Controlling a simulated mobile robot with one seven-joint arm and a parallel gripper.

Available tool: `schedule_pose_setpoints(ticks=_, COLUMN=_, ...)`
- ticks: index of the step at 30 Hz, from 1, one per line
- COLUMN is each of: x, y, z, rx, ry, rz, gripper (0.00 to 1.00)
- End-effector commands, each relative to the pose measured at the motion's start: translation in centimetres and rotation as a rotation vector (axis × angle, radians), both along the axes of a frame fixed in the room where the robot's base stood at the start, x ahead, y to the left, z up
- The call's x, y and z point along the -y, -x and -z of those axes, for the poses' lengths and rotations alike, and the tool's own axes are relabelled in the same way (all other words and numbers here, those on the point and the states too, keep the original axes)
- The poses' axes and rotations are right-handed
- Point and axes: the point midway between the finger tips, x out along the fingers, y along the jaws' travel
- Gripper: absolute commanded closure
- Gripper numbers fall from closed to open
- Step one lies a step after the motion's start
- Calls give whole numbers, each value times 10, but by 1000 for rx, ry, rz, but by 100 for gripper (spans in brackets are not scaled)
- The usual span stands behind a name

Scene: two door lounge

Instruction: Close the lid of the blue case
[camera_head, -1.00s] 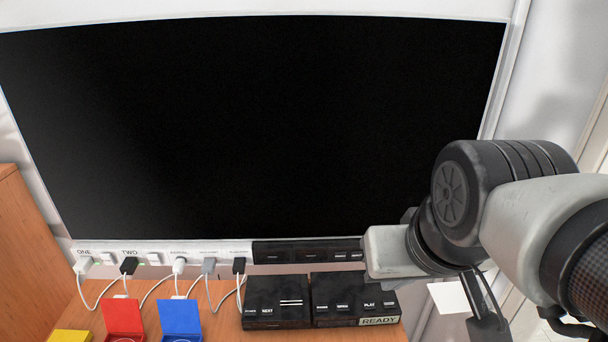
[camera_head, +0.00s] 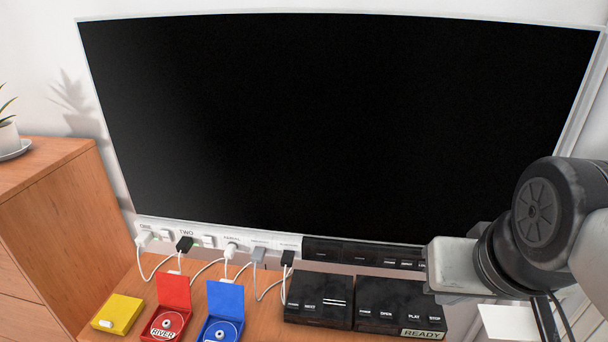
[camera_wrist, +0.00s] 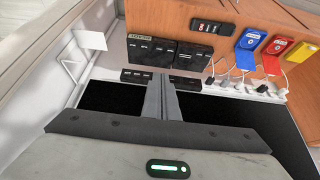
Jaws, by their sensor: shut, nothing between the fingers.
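The blue case (camera_head: 219,328) stands open on the wooden top, with its lid (camera_head: 225,298) raised upright at the back. A disc lies inside it. It also shows in the wrist view (camera_wrist: 250,39) at the upper right, with its lid towards the cables. My gripper (camera_wrist: 161,82) is shut and empty in the wrist view. It points towards the black boxes, apart from the blue case. In the head view my arm is at the right, and the fingertips cannot be made out.
The open red case (camera_head: 164,325) stands left of the blue one, then the shut yellow case (camera_head: 117,314). Two black boxes (camera_head: 319,299) stand to the right. Cables hang from the socket strip (camera_head: 205,239) behind. A large screen (camera_head: 330,130) rises above. A dark panel with digits (camera_wrist: 212,27) lies nearby.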

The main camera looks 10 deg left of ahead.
Motion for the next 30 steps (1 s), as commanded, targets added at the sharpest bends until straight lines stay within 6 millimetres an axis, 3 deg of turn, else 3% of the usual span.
schedule_pose_setpoints(ticks=5, x=6, y=-24, z=10, rx=29, ry=14, rz=45, gripper=100)
schedule_pose_setpoints(ticks=8, x=11, y=-63, z=24, rx=84, ry=24, rz=106, gripper=100)
schedule_pose_setpoints(ticks=10, x=12, y=-99, z=37, rx=140, ry=20, rz=147, gripper=100)
schedule_pose_setpoints(ticks=14, x=0, y=-166, z=63, rx=249, ry=-31, rz=189, gripper=100)
schedule_pose_setpoints(ticks=18, x=-32, y=-232, z=103, rx=340, ry=-156, rz=190, gripper=100)
schedule_pose_setpoints(ticks=22, x=-79, y=-279, z=150, rx=376, ry=-337, rz=164, gripper=100)
schedule_pose_setpoints(ticks=27, x=-157, y=-312, z=225, rx=322, ry=-651, rz=121, gripper=100)
schedule_pose_setpoints(ticks=30, x=-205, y=-314, z=270, rx=230, ry=-867, rz=105, gripper=100)
